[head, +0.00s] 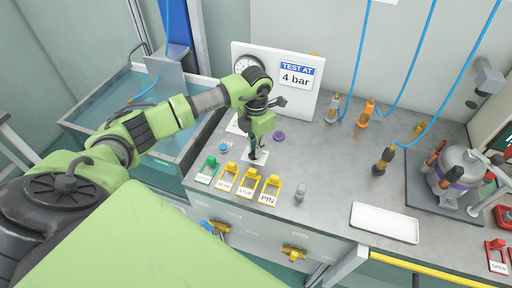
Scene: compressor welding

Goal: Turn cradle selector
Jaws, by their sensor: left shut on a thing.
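My left gripper (256,154) reaches down over the bench from the left. Its fingers are shut on a small dark selector knob, mostly hidden between the fingertips. The knob stands on a white selector plate (264,159), just behind the row of labelled tags. Which way the knob points cannot be told from here. My right gripper is not in view.
A green tag (206,172) and yellow tags, among them SEAM, STUB and PIN (269,191), line the front edge. A gauge board reading 4 bar (297,77) stands behind. A white tray (385,222) and a silver compressor (457,170) are to the right.

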